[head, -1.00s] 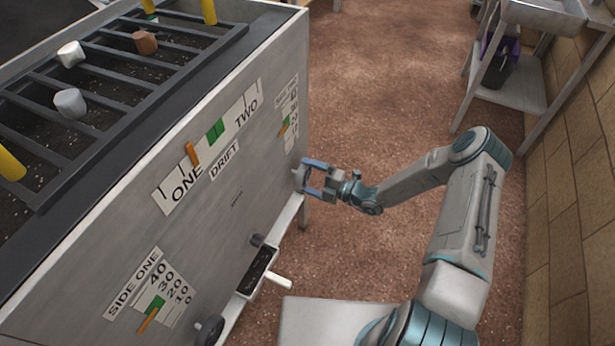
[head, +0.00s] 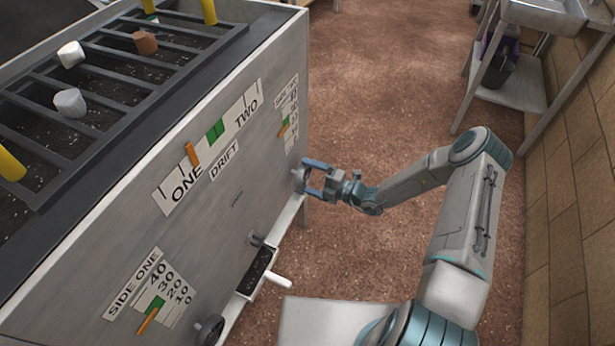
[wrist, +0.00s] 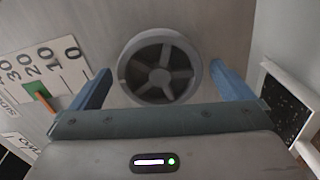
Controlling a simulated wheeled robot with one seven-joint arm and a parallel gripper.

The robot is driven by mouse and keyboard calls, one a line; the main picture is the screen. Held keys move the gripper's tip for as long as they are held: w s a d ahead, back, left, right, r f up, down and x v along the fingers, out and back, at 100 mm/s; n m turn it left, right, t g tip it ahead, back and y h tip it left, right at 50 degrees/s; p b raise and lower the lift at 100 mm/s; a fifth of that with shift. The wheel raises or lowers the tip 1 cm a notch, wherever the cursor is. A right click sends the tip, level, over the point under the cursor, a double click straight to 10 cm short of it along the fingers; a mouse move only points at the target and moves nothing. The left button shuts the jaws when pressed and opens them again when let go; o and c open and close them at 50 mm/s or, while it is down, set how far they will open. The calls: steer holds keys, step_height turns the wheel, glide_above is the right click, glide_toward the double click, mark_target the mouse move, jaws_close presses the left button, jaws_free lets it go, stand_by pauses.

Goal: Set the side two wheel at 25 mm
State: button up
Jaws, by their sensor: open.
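The side two wheel (wrist: 160,66), a grey spoked handwheel, is on the machine's front panel. In the wrist view it lies between my open fingers, with a gap on both sides. In the head view my gripper (head: 314,179) is at the wheel's rim (head: 298,179), near the panel's far end. The side two scale (head: 289,110) is above it. In the wrist view the scale (wrist: 68,57) reads 30, 20, 10, 0. Its orange pointer (wrist: 43,101) sits by the green mark (wrist: 36,90), around 20 to 30; I cannot read it exactly.
The drift scale (head: 216,130) and the side one scale (head: 163,292) are on the same panel. A small tray (head: 257,275) and a dark wheel (head: 209,329) sit lower along it. A sink stand (head: 515,80) is at right. Reddish floor is clear beyond my arm.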

mark_target(307, 176)
steer(key=shift+p+v, duration=0.3)
steer(key=shift+v, duration=1.7)
steer(key=v, duration=0.4)
steer(key=v, duration=1.3)
steer(key=shift+s+d, duration=0.15)
steer(key=shift+d, duration=0.25)
steer(key=shift+r, duration=0.2)
